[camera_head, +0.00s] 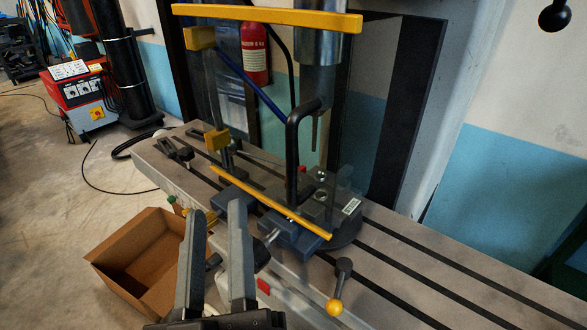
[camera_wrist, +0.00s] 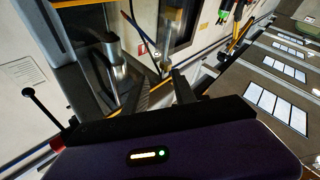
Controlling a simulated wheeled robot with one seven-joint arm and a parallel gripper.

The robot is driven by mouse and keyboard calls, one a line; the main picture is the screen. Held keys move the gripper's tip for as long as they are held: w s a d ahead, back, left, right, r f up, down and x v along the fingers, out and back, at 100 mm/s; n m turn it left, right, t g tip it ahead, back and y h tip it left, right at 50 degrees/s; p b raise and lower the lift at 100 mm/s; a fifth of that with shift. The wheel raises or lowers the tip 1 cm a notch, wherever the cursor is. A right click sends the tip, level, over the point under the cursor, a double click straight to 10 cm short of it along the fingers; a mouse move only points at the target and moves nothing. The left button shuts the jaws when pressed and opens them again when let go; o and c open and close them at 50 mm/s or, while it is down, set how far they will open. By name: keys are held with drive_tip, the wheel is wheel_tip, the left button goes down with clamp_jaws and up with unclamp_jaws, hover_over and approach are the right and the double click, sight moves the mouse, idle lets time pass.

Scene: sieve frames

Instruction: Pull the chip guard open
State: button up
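The chip guard is a clear panel between a yellow top bar (camera_head: 267,18) and a yellow bottom bar (camera_head: 265,200), standing in front of the drill spindle (camera_head: 318,80). Its black bent handle (camera_head: 292,155) is on the near face, right of the middle, and nothing grips it. My gripper (camera_head: 216,207) is open and empty, its two fingers apart and pointing up, lower left of the handle and in front of the vise. In the wrist view my fingers (camera_wrist: 142,80) are spread, with the spindle (camera_wrist: 117,62) beyond.
A blue-grey vise (camera_head: 290,232) sits on the slotted machine table (camera_head: 410,265) under the guard. An open cardboard box (camera_head: 125,250) lies on the floor to the left. A red welder (camera_head: 85,100) stands farther back.

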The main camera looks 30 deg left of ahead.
wheel_tip(320, 180, up, 10)
drive_tip(key=s+a+m+t+h, duration=0.2)
drive_tip(key=m+t+h, duration=0.1)
drive_tip(key=m+h, duration=0.15)
drive_tip(key=m+g+h, duration=0.1)
drive_tip(key=m+h, duration=0.6)
drive_tip(key=h, duration=0.1)
approach(290, 165)
drive_tip(key=w, duration=0.4)
drive_tip(key=shift+n, duration=0.35)
drive_tip(key=shift+w+a+r, duration=0.1)
drive_tip(key=shift+w+a, duration=0.1)
drive_tip(key=shift+w, duration=0.9)
drive_tip(key=shift+w+a, duration=0.2)
drive_tip(key=shift+w, duration=0.9)
drive_tip(key=shift+w+a+r, duration=0.1)
drive_tip(key=shift+w+a, duration=0.1)
drive_tip(key=shift+w, duration=0.85)
clamp_jaws()
